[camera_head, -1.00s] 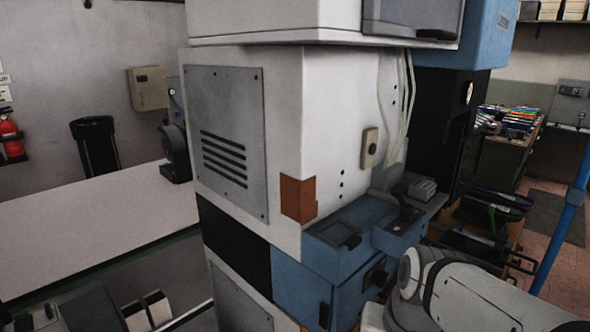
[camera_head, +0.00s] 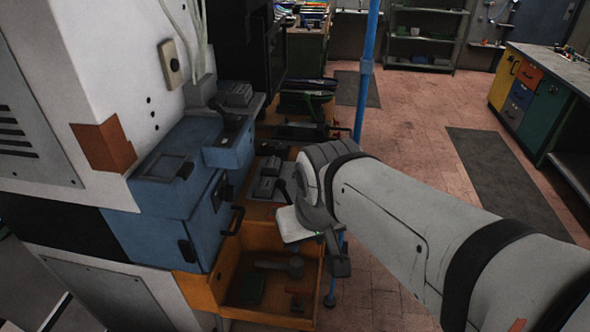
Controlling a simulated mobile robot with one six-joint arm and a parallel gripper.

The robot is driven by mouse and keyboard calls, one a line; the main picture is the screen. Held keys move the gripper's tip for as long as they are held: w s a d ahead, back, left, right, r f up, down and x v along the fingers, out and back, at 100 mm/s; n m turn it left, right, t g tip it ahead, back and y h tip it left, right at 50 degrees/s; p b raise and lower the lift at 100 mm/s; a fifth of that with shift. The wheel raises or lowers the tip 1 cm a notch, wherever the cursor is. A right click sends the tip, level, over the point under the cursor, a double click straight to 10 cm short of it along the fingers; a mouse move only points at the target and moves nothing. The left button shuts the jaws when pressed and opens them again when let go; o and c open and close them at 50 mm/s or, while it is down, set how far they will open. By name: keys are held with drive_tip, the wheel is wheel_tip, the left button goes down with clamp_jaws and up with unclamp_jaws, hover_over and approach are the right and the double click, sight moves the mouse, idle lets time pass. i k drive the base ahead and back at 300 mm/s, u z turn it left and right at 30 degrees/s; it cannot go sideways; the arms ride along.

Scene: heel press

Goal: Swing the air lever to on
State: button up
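A blue and white press machine (camera_head: 100,50) stands at the left. I cannot tell whether this is the air lever, and no on or off marking is readable. My arm reaches in from the right, its wrist in front of the machine. My gripper (camera_head: 338,262) hangs below the wrist, apart from the machine and near the open drawer. Its fingers are small and partly hidden by my own links, so I cannot see whether they are open.
An open orange drawer (camera_head: 216,290) holds a hammer-like tool (camera_head: 281,265). A beige switch box (camera_head: 171,63) is on the machine's side. A blue pole (camera_head: 364,75) stands behind my wrist. Benches and a shelf (camera_head: 427,38) stand farther back.

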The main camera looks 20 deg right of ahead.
sight(280, 183)
drive_tip(key=u, duration=0.7)
drive_tip(key=k, duration=1.05)
drive_tip(key=z, duration=0.75)
drive_tip(key=i, duration=1)
drive_tip(key=z, duration=0.05)
